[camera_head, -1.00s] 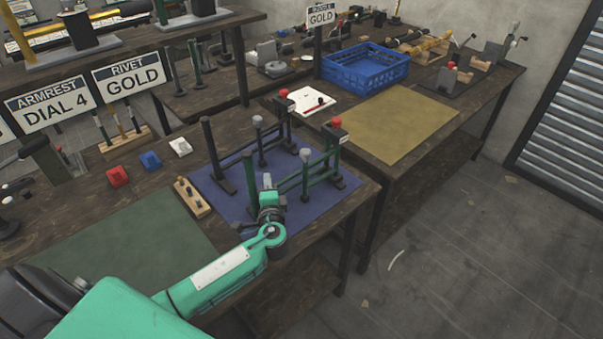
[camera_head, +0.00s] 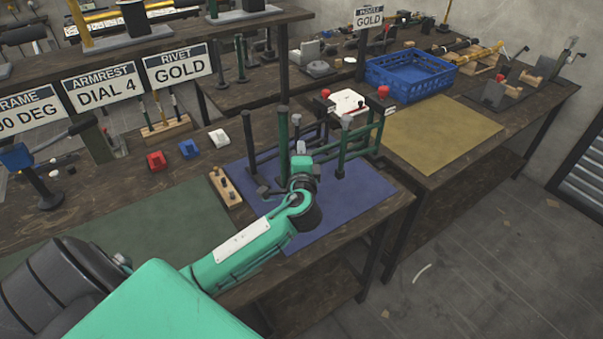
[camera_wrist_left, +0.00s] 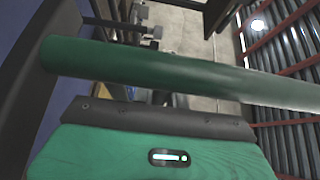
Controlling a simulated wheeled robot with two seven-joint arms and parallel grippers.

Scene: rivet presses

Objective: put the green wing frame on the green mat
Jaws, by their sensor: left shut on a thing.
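The green wing frame (camera_head: 342,150) has upright green posts, crossbars, a pale-capped post and a red knob at its far right. My left gripper (camera_head: 301,163) is shut on it, near its left part. The frame appears lifted over the blue mat (camera_head: 345,205), though my gripper and wrist hide part of it. In the left wrist view, a green bar (camera_wrist_left: 150,72) of the frame crosses just in front of the gripper; the fingertips are hidden. The green mat (camera_head: 130,228) lies bare on the near table, left of the blue mat, partly covered by my arm. My right gripper is out of view.
A similar dark frame (camera_head: 252,150) stands on the blue mat just behind the green one, overlapping it in view. A wooden peg block (camera_head: 225,186) lies between the mats. Red, blue and white blocks (camera_head: 189,149) sit behind. A blue crate (camera_head: 410,78) and yellow mat (camera_head: 440,135) are at right.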

